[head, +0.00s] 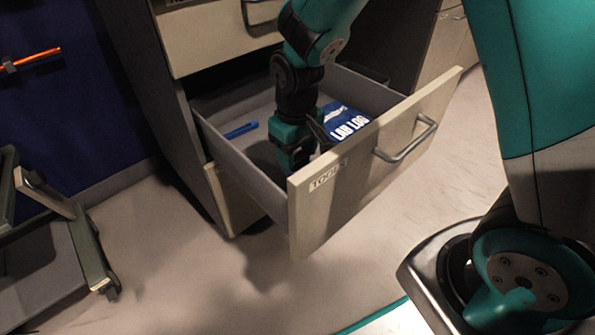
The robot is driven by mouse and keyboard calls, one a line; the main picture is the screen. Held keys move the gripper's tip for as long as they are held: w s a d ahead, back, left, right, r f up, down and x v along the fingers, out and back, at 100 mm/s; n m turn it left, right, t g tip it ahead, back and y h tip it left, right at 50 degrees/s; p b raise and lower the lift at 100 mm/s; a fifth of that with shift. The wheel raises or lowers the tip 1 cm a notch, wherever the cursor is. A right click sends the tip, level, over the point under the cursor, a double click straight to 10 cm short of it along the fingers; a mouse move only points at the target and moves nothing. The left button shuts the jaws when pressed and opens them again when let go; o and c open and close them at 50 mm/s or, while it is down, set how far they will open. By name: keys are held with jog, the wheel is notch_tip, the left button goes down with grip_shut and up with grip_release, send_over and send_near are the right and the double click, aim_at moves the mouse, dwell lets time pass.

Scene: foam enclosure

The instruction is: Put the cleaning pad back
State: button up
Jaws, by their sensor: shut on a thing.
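My gripper (296,160) reaches down from above into an open drawer (372,163). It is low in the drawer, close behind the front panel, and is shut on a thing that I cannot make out. The cleaning pad cannot be told apart in this view; the arm and the drawer front hide the area around my fingertips. The drawer is pulled well out and its front carries a label that seems to read "TOOLS". A blue book (347,122) marked "LAB LOG" lies in the drawer just right of my gripper.
A blue strip-like tool (241,130) lies at the drawer's left. A metal handle (408,142) sticks out from the drawer front. Another drawer front (215,38) is above. A grey stand (70,215) is on the left. The floor in front is clear.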

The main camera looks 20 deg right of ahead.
aim_at(297, 156)
notch_tip(297, 156, down, 4)
jog(key=shift+f+b, duration=0.2)
jog(key=shift+b, duration=0.75)
jog(key=o, duration=1.2)
jog(key=shift+r, duration=0.15)
notch_tip(297, 156, up, 12)
jog(key=p, duration=0.5)
jog(key=shift+f+p, duration=0.25)
jog(key=shift+p, duration=0.1)
jog(key=s+a+r+n+y, duration=0.1)
jog(key=s+r, duration=0.3)
jog(key=s, duration=0.2)
jog(key=s+a+r+n+y, duration=0.1)
jog(key=s+a+r, duration=0.1)
jog(key=s+r, duration=0.2)
jog(key=s+a+r+n+y, duration=0.1)
jog(key=s+r+y, duration=0.1)
jog(key=s+r, duration=0.3)
jog(key=shift+s+a+r, duration=0.1)
jog(key=shift+s+a, duration=0.1)
jog(key=shift+s, duration=1.7)
